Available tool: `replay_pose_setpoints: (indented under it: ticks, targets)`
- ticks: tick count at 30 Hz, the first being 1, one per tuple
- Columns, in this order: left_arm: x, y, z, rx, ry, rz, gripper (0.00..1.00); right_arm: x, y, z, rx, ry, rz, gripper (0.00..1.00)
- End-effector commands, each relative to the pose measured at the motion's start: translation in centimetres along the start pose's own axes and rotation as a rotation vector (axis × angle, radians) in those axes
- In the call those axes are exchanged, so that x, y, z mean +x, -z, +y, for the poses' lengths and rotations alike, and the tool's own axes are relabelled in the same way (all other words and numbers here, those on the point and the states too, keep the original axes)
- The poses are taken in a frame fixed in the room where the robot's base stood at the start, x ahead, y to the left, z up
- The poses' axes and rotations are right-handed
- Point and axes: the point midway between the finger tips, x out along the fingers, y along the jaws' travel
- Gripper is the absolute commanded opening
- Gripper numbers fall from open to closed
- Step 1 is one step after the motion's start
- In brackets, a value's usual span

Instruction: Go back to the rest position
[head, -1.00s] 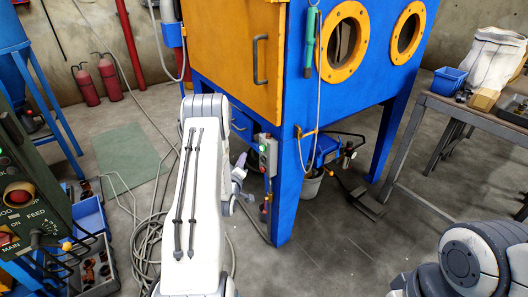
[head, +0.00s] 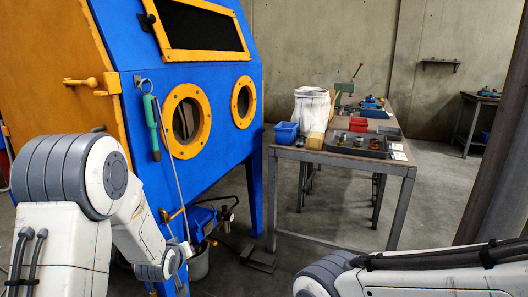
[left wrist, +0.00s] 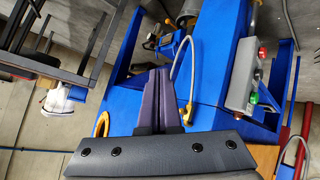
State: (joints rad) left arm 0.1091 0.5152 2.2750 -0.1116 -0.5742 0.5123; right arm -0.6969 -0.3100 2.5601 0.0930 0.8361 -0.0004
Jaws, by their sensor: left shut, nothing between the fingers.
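My left arm (head: 75,180) rises large at the left of the head view, in front of the cabinet, bent at its elbow with the forearm pointing down and right. My left gripper (left wrist: 158,98) shows in the left wrist view with its two purple fingers together and nothing between them. Blue parts of the cabinet lie behind it there. My right arm (head: 430,272) lies across the bottom right of the head view. Its gripper is out of frame.
The blue and orange blasting cabinet (head: 215,80) stands close by my left arm. A button box (left wrist: 246,78) appears right of the fingers in the left wrist view. A metal workbench (head: 340,157) with bins and trays stands farther back. Floor between bench and right arm is clear.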

Motion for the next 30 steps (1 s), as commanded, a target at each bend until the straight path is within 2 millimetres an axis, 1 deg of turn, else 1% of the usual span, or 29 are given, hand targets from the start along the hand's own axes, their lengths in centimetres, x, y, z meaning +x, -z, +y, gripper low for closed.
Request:
replay_pose_setpoints:
  ticks: [1, 2, 3, 5, 6, 7, 8, 9, 11, 12, 14, 15, 17, 18, 20, 21, 22, 24, 26, 30]
  targets:
    - [-2.2, -1.8, 3.4, 0.083, -0.017, -0.078, 0.00, 0.0, 0.0, 0.0, 0.000, 0.000, 0.000, 0.00]
    - [-3.5, -3.0, 4.8, 0.132, -0.021, -0.129, 0.00, 0.0, 0.0, 0.0, 0.000, 0.000, 0.000, 0.00]
    - [-5.4, -4.7, 6.4, 0.195, -0.026, -0.197, 0.00, 0.0, 0.0, 0.0, 0.000, 0.000, 0.000, 0.00]
    - [-8.5, -7.4, 8.4, 0.295, -0.037, -0.299, 0.00, 0.0, 0.0, 0.0, 0.000, 0.000, 0.000, 0.00]
    - [-10.8, -9.2, 9.5, 0.362, -0.046, -0.365, 0.00, 0.0, 0.0, 0.0, 0.000, 0.000, 0.000, 0.00]
    - [-12.5, -10.4, 10.1, 0.412, -0.053, -0.412, 0.00, 0.0, 0.0, 0.0, 0.000, 0.000, 0.000, 0.00]
    - [-14.3, -11.7, 10.6, 0.458, -0.065, -0.462, 0.00, 0.0, 0.0, 0.0, 0.000, 0.000, 0.000, 0.00]
    - [-16.6, -13.2, 11.0, 0.519, -0.078, -0.521, 0.00, 0.0, 0.0, 0.0, 0.000, 0.000, 0.000, 0.00]
    - [-19.8, -15.3, 11.1, 0.608, -0.095, -0.602, 0.00, 0.0, 0.0, 0.0, 0.000, 0.000, 0.000, 0.00]
    - [-21.8, -16.5, 11.0, 0.663, -0.106, -0.652, 0.00, 0.0, 0.0, 0.0, 0.000, 0.000, 0.000, 0.00]
    - [-24.6, -18.0, 10.7, 0.739, -0.124, -0.720, 0.00, 0.0, 0.0, 0.0, 0.000, 0.000, 0.000, 0.00]
    - [-26.3, -18.9, 10.3, 0.787, -0.136, -0.762, 0.00, 0.0, 0.0, 0.0, 0.000, 0.000, 0.000, 0.00]
    - [-28.8, -20.1, 9.6, 0.859, -0.154, -0.822, 0.00, 0.0, 0.0, 0.0, 0.000, 0.000, 0.000, 0.00]
    - [-30.4, -20.8, 9.1, 0.905, -0.167, -0.861, 0.00, 0.0, 0.0, 0.0, 0.000, 0.000, 0.000, 0.00]
    - [-32.8, -21.7, 8.1, 0.973, -0.186, -0.917, 0.00, 0.0, 0.0, 0.0, 0.000, 0.000, 0.000, 0.00]
    - [-34.3, -22.3, 7.5, 1.020, -0.199, -0.954, 0.00, 0.0, 0.0, 0.0, 0.000, 0.000, 0.000, 0.00]
    - [-35.1, -21.3, 7.9, 1.022, -0.196, -0.961, 0.00, -1.4, 0.0, -0.1, 0.000, 0.000, -0.001, 0.00]
    - [-36.0, -19.9, 8.7, 1.013, -0.189, -0.959, 0.00, -3.3, 0.2, -0.2, 0.000, 0.000, 0.000, 0.00]
    - [-36.7, -19.0, 9.1, 1.011, -0.188, -0.959, 0.00, -4.6, 0.3, -0.3, 0.000, 0.000, 0.001, 0.00]
    - [-38.8, -16.4, 10.4, 1.009, -0.188, -0.958, 0.00, -8.1, 0.4, -0.6, 0.000, 0.000, 0.000, 0.00]
